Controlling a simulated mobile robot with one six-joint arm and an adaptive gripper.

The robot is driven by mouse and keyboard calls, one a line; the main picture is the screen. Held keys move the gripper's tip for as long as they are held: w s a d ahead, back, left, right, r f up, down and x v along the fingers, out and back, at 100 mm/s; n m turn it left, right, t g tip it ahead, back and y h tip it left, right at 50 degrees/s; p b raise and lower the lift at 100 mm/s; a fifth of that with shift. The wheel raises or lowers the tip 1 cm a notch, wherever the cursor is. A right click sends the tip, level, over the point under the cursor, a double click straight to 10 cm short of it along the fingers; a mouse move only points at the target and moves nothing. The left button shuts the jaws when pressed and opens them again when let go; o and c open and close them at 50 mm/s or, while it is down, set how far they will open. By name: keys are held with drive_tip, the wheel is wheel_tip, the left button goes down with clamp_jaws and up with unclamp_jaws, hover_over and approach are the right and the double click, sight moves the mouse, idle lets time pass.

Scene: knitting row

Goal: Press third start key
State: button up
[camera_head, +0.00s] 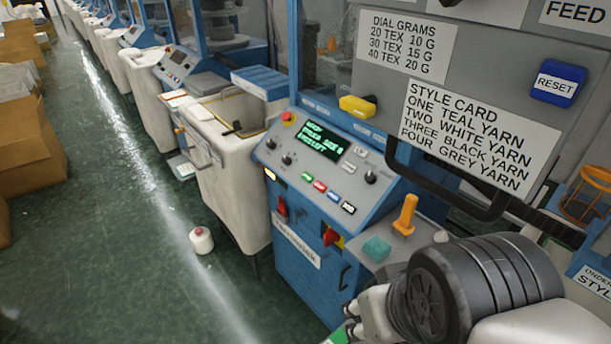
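A blue knitting machine's sloped control panel (325,150) is in the middle of the head view, with a green-lit display (322,141). The blue key is third from the left. My gripper (352,320) is at the bottom edge, below and apart from the panel, partly cut off. Its fingers cannot be made out clearly.
An orange-handled lever (405,214) and a teal block (376,248) stand on the ledge right of the panel. A black bar handle (440,190) crosses above it. A style card (478,135) and blue RESET button (558,83) are above. A white yarn cone (201,240) is on the floor.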

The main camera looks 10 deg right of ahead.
drive_tip(key=shift+w, duration=0.1)
clamp_jaws()
idle(1.4)
